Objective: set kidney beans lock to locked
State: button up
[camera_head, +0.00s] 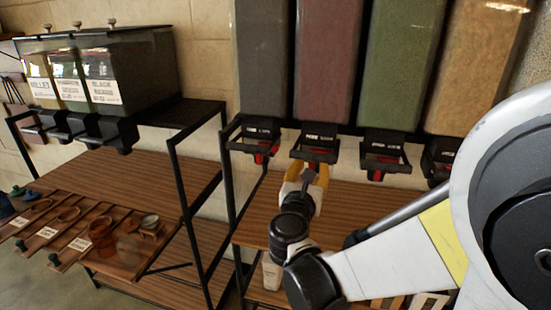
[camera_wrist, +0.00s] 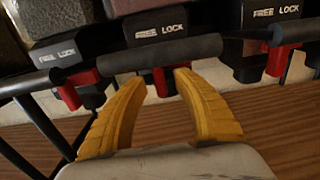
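A tall dispenser with reddish-brown contents (camera_head: 327,60) hangs second from the left in the hanging row; I read no name on it. Its black outlet has a FREE/LOCK label (camera_wrist: 161,31) and a red lever (camera_wrist: 162,80), partly hidden by a black bar (camera_wrist: 160,53) in the wrist view. I cannot tell which setting the lever is at. My gripper (camera_head: 318,172) is just below and in front of this outlet. In the wrist view, the yellow fingers of my gripper (camera_wrist: 159,76) are open, with the red lever showing between their tips. Contact is not clear.
Similar outlets with red levers are to the left (camera_wrist: 68,92) and right (camera_wrist: 278,55). A black shelf frame (camera_head: 178,160) stands left of the gripper. A wooden shelf (camera_head: 265,205) lies below. Smaller labelled bins (camera_head: 125,75) stand at the far left.

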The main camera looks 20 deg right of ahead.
jog(key=shift+w+d, duration=0.1)
jog(key=shift+d, duration=0.05)
grip_shut()
jog(key=shift+s+d, duration=0.75)
jog(key=shift+d, duration=0.2)
grip_release()
jog(key=shift+d, duration=0.2)
jog(key=shift+a, duration=0.1)
